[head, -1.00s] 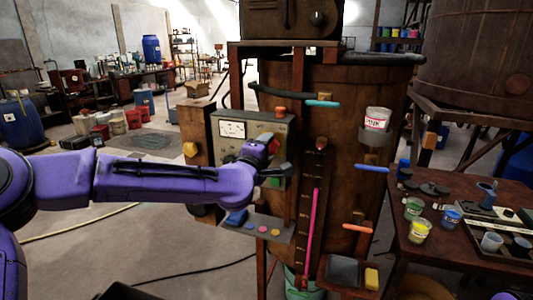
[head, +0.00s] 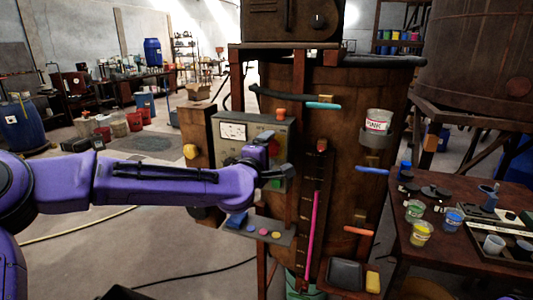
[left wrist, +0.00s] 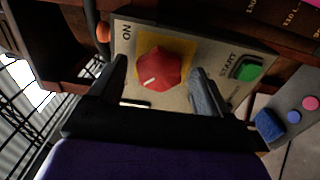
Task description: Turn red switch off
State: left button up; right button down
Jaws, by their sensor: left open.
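The red switch (left wrist: 160,70) is a faceted red knob on a yellow square plate in the left wrist view. A short white mark on it points to the lower left of the picture. The word ON stands at the upper left of the plate. My left gripper (left wrist: 158,78) is open, with one finger on either side of the knob; I cannot tell whether they touch it. In the head view my left gripper (head: 275,172) is at the front of the control panel (head: 232,130) and hides much of the knob. My right gripper is not in view.
A green START button (left wrist: 246,69) is right of the switch. A shelf with coloured buttons (head: 258,230) juts out below the panel. A large brown vat (head: 345,120) stands behind. A table (head: 450,250) with paint cups is at the right.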

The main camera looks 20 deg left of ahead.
pick_arm(q)
jog(key=s+b, duration=0.2)
jog(key=s, duration=0.8)
jog(key=shift+s+a, duration=0.2)
jog(key=shift+s, duration=0.05)
jog(key=s+a+f+m+g+y, duration=0.1)
jog(key=s+a+f+m+g, duration=0.15)
jog(key=f, duration=1.25)
jog(key=s+a+f+m+g+y, duration=0.1)
jog(key=s+f+m+g, duration=0.25)
jog(key=f, duration=1.25)
jog(key=s+a+f+m+g+y, duration=0.1)
jog(key=s+a+f+m+g, duration=0.1)
jog(key=s+f, duration=0.9)
jog(key=s+a+f+m+g+y, duration=0.1)
jog(key=s+a+f+m+g, duration=0.2)
jog(key=s+f+g, duration=0.3)
jog(key=s+a+f, duration=0.1)
jog(key=s+f, duration=0.4)
jog(key=s, duration=0.6)
jog(key=shift+s+a+f+g, duration=0.25)
jog(key=shift+a+f+g, duration=0.05)
jog(key=shift+a+g, duration=0.1)
